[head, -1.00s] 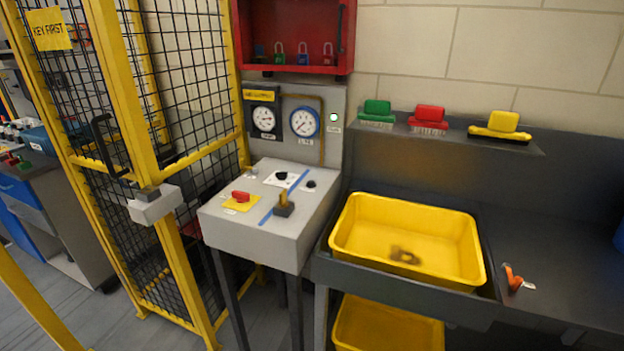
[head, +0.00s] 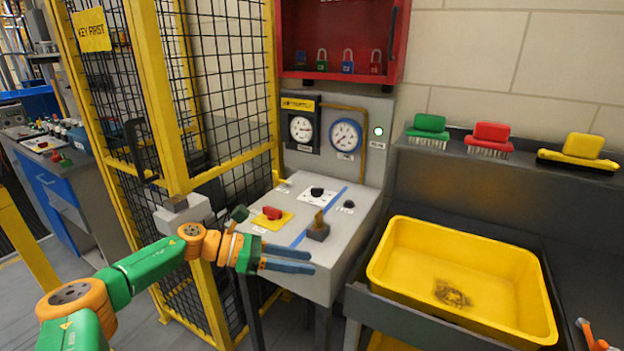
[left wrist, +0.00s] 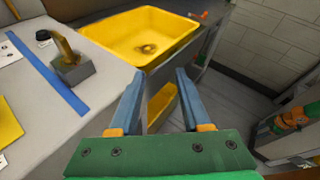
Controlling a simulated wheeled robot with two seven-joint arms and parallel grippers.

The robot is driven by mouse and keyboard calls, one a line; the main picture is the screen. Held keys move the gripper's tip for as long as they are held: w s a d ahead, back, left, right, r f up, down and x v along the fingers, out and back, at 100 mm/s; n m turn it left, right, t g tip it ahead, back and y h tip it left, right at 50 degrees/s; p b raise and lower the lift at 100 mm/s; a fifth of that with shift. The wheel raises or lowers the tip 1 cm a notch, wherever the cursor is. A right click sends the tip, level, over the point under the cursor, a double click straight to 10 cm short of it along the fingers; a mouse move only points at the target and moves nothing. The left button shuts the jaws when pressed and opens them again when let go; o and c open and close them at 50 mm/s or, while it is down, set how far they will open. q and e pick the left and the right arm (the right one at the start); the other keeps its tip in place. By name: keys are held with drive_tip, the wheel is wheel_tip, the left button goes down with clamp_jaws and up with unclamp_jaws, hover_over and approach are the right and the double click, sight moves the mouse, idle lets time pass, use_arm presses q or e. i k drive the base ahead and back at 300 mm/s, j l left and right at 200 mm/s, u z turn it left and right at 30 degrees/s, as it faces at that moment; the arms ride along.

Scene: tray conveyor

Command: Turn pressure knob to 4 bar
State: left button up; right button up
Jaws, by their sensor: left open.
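The grey control box has a black knob (head: 317,192) on a white plate and a smaller black knob (head: 348,205) to its right. Their labels are too small to read, so I cannot tell which sets pressure. A white-faced gauge (head: 301,128) and a blue-rimmed gauge (head: 345,136) hang on the panel behind; their readings are not legible. My left gripper (head: 308,261) is open and empty at the box's front edge, apart from both knobs. In the left wrist view its open fingers (left wrist: 159,76) point past the box's side; the small black knob (left wrist: 43,36) is at upper left.
A brass lever on a grey block (head: 318,230) and a red knob on a yellow plate (head: 272,212) stand on the box near my gripper. A yellow mesh fence (head: 172,100) is left, a yellow tub (head: 460,250) right. A red lock cabinet (head: 340,75) hangs above.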

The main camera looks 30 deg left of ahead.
sight(317, 192)
drive_tip(key=i+j, duration=0.95)
